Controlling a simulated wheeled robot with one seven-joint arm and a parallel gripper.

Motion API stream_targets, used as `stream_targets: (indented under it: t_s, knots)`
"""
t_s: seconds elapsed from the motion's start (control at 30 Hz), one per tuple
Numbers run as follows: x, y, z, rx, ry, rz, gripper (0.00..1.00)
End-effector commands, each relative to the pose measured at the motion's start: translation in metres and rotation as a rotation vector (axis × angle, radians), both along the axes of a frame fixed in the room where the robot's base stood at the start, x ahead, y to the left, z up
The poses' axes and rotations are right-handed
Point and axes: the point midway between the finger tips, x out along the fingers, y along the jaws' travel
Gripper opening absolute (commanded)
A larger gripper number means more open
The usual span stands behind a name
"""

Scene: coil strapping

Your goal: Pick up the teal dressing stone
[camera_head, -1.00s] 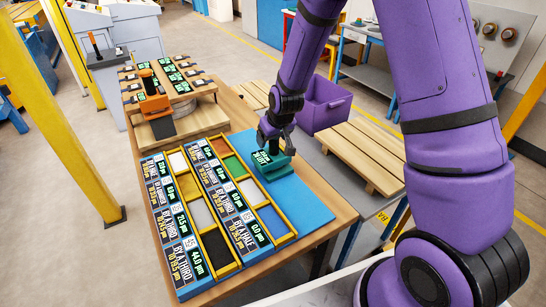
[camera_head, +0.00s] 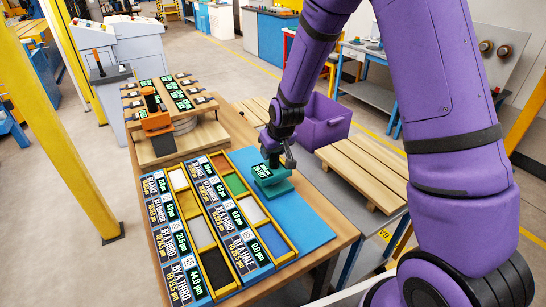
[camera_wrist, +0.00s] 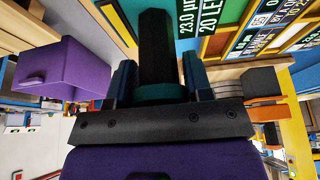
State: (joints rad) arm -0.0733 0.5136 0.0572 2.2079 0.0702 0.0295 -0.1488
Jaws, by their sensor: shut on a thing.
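The teal dressing stone (camera_head: 273,189) is a blocky piece with a black label in green print on top. It is at the upper part of the blue mat (camera_head: 300,221), and I cannot see a gap under it. My gripper (camera_head: 274,160) points down over the stone and is shut on its upper part. In the wrist view, a teal piece (camera_wrist: 160,92) shows between the two dark fingers of my gripper (camera_wrist: 160,84). The jaws hide part of the contact.
A yellow-edged tray (camera_head: 290,244) with coloured compartments and label cards lies left of the mat. A wooden stand with an orange clamp (camera_head: 156,123) is behind it. A purple bin (camera_head: 323,122) and slatted wooden pallet (camera_head: 362,168) stand at the right.

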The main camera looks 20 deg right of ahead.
Motion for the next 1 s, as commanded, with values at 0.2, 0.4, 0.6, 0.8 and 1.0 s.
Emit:
stream_targets:
  t_s: [0.2,0.4,0.6,0.8,1.0]
  knots:
    - [-0.008,0.012,0.02,-0.001,0.0,0.005,0.0]
    - [-0.026,0.037,0.023,-0.001,-0.001,0.005,0.0]
    - [-0.045,0.061,0.026,0.0,-0.002,0.005,0.0]
    - [-0.062,0.084,0.029,-0.001,-0.002,0.005,0.0]
    - [-0.076,0.103,0.031,0.001,-0.003,0.004,0.0]
